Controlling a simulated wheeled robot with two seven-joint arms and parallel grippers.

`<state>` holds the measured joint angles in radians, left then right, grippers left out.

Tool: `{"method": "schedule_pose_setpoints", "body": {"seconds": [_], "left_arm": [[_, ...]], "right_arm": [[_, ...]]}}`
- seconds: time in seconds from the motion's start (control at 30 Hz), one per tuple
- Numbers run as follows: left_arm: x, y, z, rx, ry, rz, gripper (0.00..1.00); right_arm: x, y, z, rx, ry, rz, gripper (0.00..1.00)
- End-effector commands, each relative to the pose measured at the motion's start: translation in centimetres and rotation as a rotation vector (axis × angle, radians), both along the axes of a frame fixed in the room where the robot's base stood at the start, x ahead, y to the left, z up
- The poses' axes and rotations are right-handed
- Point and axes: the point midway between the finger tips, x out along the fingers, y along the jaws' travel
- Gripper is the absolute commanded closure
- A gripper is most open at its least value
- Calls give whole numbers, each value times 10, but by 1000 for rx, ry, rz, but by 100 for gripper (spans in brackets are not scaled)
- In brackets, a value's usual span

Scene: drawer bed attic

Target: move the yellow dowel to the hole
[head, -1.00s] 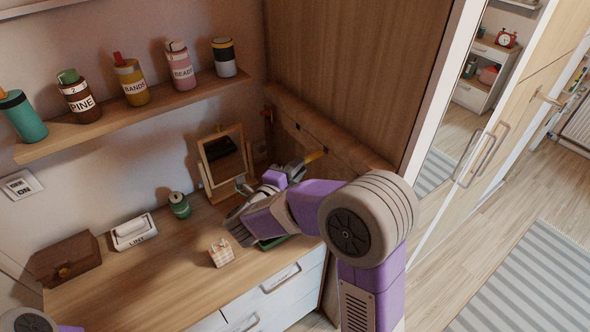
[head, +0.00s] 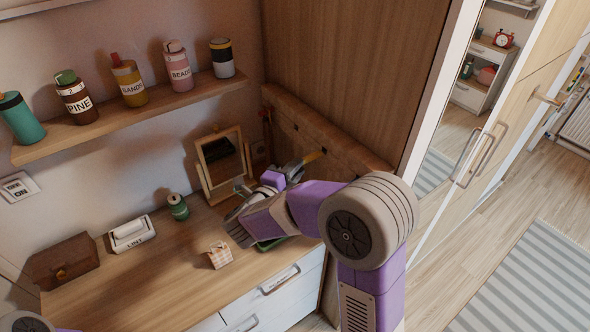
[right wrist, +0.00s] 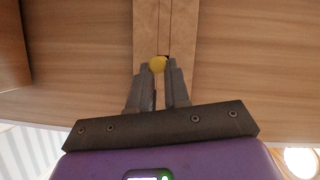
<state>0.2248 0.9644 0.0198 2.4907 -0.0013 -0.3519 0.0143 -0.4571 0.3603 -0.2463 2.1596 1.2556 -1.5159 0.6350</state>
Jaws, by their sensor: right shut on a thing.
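The yellow dowel (head: 314,156) points up and to the right from my right gripper (head: 296,168), close to the wooden block wall beside the tall brown panel. In the right wrist view, the dowel's round yellow end (right wrist: 158,64) shows at the tips of my right gripper (right wrist: 163,72), which is shut on it. A dark spot, perhaps the hole (right wrist: 167,57), lies right beside the dowel on a light wooden strip. I cannot tell whether the dowel touches the wood. Only a bit of my left arm shows at the lower left; its gripper is out of view.
A framed mirror (head: 221,160), a green can (head: 178,207), a checkered block (head: 220,255), a white LINT box (head: 131,233) and a brown chest (head: 62,262) stand on the dresser top (head: 150,285). A shelf (head: 120,118) of bottles hangs above.

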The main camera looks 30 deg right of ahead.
Motion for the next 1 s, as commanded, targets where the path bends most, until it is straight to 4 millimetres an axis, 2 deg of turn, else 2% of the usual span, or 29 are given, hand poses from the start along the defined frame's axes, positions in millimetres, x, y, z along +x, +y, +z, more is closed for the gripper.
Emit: {"method": "schedule_pose_setpoints", "body": {"seconds": [1.0], "left_arm": [[0, 0, -7, 0, 0, 0, 57]], "right_arm": [[0, 0, 0, 0, -4, 0, 100]]}}
